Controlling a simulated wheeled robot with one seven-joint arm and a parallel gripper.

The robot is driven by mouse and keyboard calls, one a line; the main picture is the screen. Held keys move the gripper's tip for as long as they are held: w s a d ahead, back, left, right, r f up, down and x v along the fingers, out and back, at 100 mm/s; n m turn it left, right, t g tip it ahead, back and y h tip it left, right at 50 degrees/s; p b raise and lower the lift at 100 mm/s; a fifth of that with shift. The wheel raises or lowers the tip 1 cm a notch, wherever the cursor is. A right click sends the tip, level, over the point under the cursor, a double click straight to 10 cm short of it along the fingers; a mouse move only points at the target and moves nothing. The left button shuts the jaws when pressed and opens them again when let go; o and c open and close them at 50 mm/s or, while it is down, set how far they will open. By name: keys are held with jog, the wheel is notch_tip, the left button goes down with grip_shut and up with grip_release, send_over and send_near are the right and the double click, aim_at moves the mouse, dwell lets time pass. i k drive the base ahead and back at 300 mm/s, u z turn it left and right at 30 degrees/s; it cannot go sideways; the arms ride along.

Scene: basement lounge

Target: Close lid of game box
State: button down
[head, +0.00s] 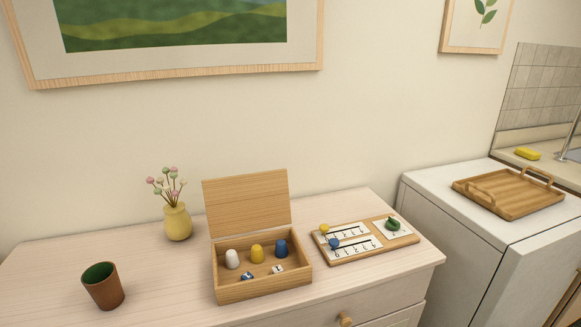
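The wooden game box (264,292) sits on a pale wooden dresser, near its front edge. Its lid (246,203) stands open, raised at the back of the box and leaning slightly backward. Inside the box are a white pawn (232,259), a yellow pawn (257,254), a blue pawn (281,248), a blue die (247,276) and a white die (277,269). None of these pieces rises clearly above the lid's hinge line. My gripper is not in view.
A yellow vase with flowers (178,222) stands left of the lid. A brown cup (103,287) is at the front left. A wooden game board (340,259) lies right of the box. A tray (508,199) rests on a white counter. The dresser top (60,262) is clear at far left.

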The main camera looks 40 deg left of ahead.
aim_at(253, 202)
jog(key=u, duration=0.45)
jog(key=i, duration=1.05)
jog(key=u, duration=0.8)
jog(key=i, duration=0.3)
jog(key=u, duration=0.25)
